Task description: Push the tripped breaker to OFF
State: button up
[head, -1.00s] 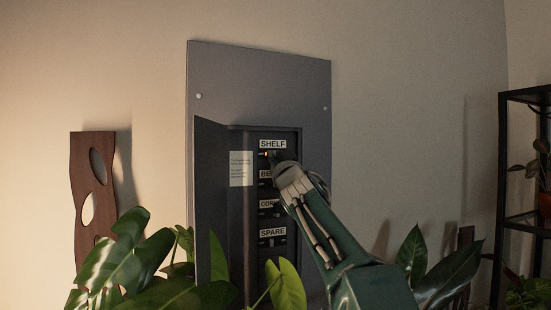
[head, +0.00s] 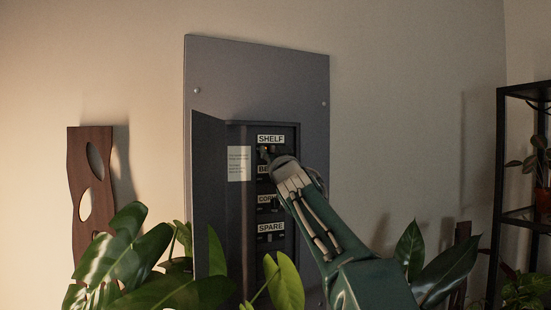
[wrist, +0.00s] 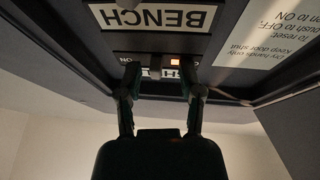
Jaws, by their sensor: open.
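The SHELF breaker (wrist: 154,72) sits in the top row of the open panel, under the SHELF label (head: 271,139). In the wrist view, which is upside down, an orange indicator (wrist: 176,62) is lit on this breaker, between ON and partly hidden lettering. My gripper (wrist: 163,76) is open and empty. Its two fingertips stand on either side of the breaker's middle, close to its face; I cannot tell whether they touch the handle. The BENCH label (wrist: 153,17) is in the row below.
The panel door (head: 208,190) hangs open at left, near a printed note (head: 239,164). The CORN-like and SPARE (head: 271,228) rows are below. Plant leaves (head: 130,255) crowd the front, a wooden wall piece (head: 92,215) hangs left, and a black shelf rack (head: 500,190) stands right.

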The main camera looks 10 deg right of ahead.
jog(key=a+v, duration=0.1)
jog(key=v, duration=1)
jog(key=shift+s+d+f, duration=0.25)
jog(key=shift+s+d, duration=0.15)
jog(key=shift+d, duration=0.05)
